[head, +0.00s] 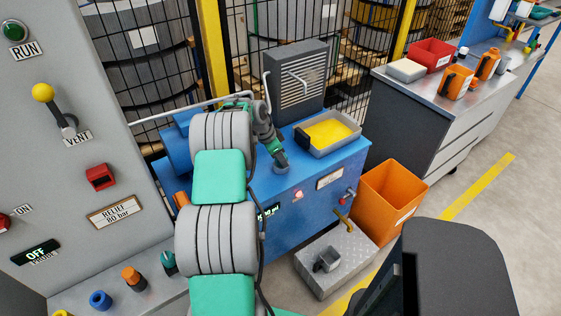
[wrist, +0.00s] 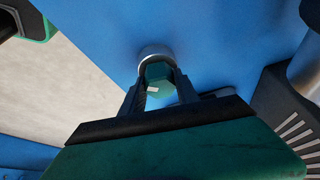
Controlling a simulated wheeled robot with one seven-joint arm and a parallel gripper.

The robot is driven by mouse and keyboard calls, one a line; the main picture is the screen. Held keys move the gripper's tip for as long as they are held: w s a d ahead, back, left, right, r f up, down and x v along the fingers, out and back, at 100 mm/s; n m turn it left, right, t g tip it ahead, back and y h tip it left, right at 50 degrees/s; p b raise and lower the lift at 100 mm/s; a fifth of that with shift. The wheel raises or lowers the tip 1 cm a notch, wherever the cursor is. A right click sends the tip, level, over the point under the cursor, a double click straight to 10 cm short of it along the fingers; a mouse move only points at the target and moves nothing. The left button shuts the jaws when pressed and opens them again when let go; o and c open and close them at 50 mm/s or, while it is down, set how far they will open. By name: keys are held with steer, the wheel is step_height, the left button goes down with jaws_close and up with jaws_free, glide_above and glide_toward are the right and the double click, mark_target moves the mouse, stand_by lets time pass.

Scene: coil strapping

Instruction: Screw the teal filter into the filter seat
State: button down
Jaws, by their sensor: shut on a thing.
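The teal filter (wrist: 158,72), with a small white label, is between the two dark fingers of my gripper (wrist: 160,88) in the wrist view. My gripper is shut on it. The filter's far end meets the grey metal ring of the filter seat (wrist: 154,50) on the blue surface and looks lined up with it. How deep it sits cannot be told. In the head view my gripper (head: 278,150) points down at the seat (head: 281,167) on top of the blue unit (head: 315,190); the filter is small and partly hidden there.
A tray with a yellow bottom (head: 328,134) and a grey vented housing (head: 296,80) stand on the blue unit near my arm. An orange bin (head: 390,200) and a metal step (head: 335,262) are on the floor in front. A grey control panel (head: 75,130) is at the left.

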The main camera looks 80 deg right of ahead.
steer(key=shift+d+f+m+b, duration=0.15)
steer(key=shift+m+b, duration=0.3)
steer(key=shift+m, duration=0.45)
steer(key=shift+w+m+g+y+p, duration=0.1)
steer(key=shift+m+g+y+p, duration=0.25)
steer(key=shift+m+y, duration=0.4)
steer(key=shift+r+m+y+p, duration=0.25)
steer(key=shift+r+m+p, duration=0.1)
steer(key=shift+m+p, duration=0.7)
steer(key=shift+a+r+m+p, duration=0.2)
steer(key=shift+a+m+p, duration=0.1)
steer(key=shift+m+p, duration=0.35)
steer(key=shift+s+a+r+m+p, duration=0.2)
steer(key=shift+r+m+p, duration=0.25)
steer(key=shift+p, duration=0.65)
steer(key=shift+a+y+p, duration=0.1)
steer(key=shift+y+p, duration=0.2)
steer(key=shift+p, duration=0.05)
steer(key=shift+s+f+m, duration=0.2)
steer(key=shift+f+m, duration=0.1)
steer(key=shift+f, duration=0.05)
